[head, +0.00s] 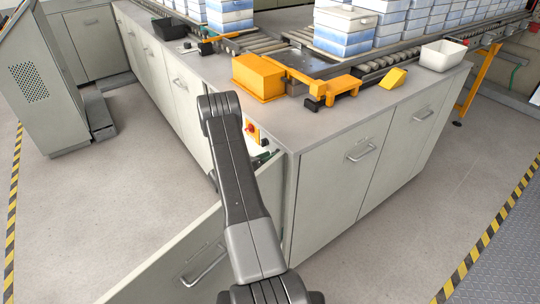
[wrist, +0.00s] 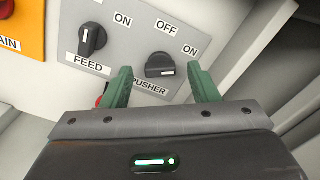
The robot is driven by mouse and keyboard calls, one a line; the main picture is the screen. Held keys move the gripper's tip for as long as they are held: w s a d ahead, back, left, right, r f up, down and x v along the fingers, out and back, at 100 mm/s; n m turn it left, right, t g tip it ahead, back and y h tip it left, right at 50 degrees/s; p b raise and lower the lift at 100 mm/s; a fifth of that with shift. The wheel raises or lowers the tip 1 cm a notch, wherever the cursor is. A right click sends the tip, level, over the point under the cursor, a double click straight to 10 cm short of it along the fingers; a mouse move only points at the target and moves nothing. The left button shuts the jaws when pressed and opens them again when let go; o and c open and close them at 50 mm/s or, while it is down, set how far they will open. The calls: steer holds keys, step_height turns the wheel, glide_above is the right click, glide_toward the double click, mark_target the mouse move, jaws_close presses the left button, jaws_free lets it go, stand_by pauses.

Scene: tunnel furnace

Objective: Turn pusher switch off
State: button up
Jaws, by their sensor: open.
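The pusher switch (wrist: 160,66) is a black rotary knob on a grey panel, above a PUSHER label in the wrist view. OFF and ON labels sit above it. Its bar lies across the picture, with a white mark at its right end, on the ON side. My gripper (wrist: 160,70) is open, with green fingers on either side of the knob. I cannot tell whether they touch it. In the head view my gripper (head: 265,157) is at the open cabinet, and my arm hides most of the panel and the knob.
The FEED knob (wrist: 92,39) is left of the pusher switch. An orange MAIN plate (wrist: 20,35) is further left; its red button (head: 250,129) shows in the head view. The open cabinet door (head: 175,255) stands below my arm. The worktop (head: 320,125) is above.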

steer(key=shift+w+d, duration=0.3)
steer(key=shift+d, duration=0.1)
steer(key=c, duration=1)
